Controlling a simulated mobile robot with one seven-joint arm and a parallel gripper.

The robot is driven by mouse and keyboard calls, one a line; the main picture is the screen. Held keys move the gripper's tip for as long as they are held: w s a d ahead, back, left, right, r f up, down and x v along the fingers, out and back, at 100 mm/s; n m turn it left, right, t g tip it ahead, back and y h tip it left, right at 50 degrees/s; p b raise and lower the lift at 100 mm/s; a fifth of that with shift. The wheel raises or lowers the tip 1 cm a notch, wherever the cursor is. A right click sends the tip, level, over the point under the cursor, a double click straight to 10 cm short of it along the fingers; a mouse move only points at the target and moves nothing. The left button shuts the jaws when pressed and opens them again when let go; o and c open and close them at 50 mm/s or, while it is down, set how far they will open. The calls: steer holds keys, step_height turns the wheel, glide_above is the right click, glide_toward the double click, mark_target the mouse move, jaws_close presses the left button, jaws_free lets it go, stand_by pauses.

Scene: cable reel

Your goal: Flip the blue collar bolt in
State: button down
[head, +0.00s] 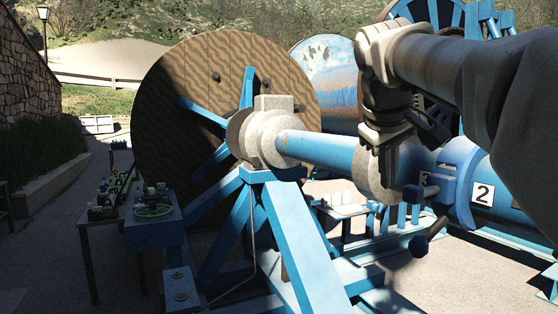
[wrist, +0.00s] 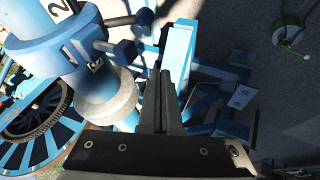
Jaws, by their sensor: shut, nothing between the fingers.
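The blue collar (head: 455,180) sits around the blue shaft beside a plate marked 2. It also shows at upper left in the wrist view (wrist: 75,45). A bolt with a dark blue knob (head: 413,193) sticks out from the collar's side; that knob is left of my fingers in the wrist view (wrist: 125,48). A second dark-knobbed handle (head: 419,246) hangs lower down. My gripper (head: 386,190) points down by the shaft, near the pale grey collar (head: 375,170). In the wrist view its fingers (wrist: 174,40) are together and empty, apart from the bolt.
A large wooden reel (head: 215,95) stands behind the blue shaft (head: 320,148), which rests on a blue stand (head: 290,235). A table with green coils (head: 152,208) is at left. Another blue reel is behind my arm. The paved ground at front right is open.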

mark_target(415, 187)
steer(key=shift+w+d+f+p, duration=0.2)
steer(key=shift+w+d+f, duration=0.45)
steer(key=shift+d, duration=0.25)
steer(key=shift+w+d+f+p, duration=0.2)
steer(key=shift+w+d+f, duration=0.4)
steer(key=shift+d, duration=0.25)
steer(key=shift+w+d+f+p, duration=0.2)
steer(key=shift+w+d+f, duration=0.45)
steer(key=shift+d, duration=0.25)
steer(key=d, duration=0.1)
steer(key=w+d+p, duration=0.1)
steer(key=d, duration=0.1)
steer(key=shift+w+d+r+p, duration=0.1)
steer(key=shift+d+p, duration=0.15)
steer(key=shift+p, duration=0.05)
steer(key=shift+a, duration=0.2)
